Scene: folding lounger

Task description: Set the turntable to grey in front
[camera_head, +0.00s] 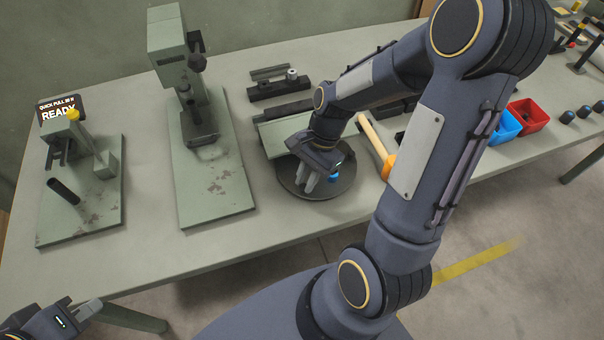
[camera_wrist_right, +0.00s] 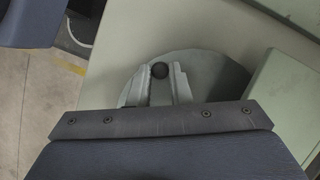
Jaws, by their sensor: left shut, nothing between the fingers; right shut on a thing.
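The turntable (camera_head: 343,186) is a dark round disc on the bench, partly covered by my right arm in the head view. Its grey disc also shows in the wrist view (camera_wrist_right: 205,68). A small blue piece (camera_head: 334,177) shows on the disc just right of the fingers in the head view. I see no clear grey marker, and part of the disc is hidden. My left gripper (camera_head: 88,308) is shut and empty at the bottom left, off the bench.
A green press (camera_head: 187,90) and a smaller fixture (camera_head: 85,190) with a "READY" sign (camera_head: 58,110) stand left. An orange-and-wood handled tool (camera_head: 376,145) lies right of the turntable. Red (camera_head: 528,116) and blue (camera_head: 507,126) bins stand farther right. The bench's front edge is close.

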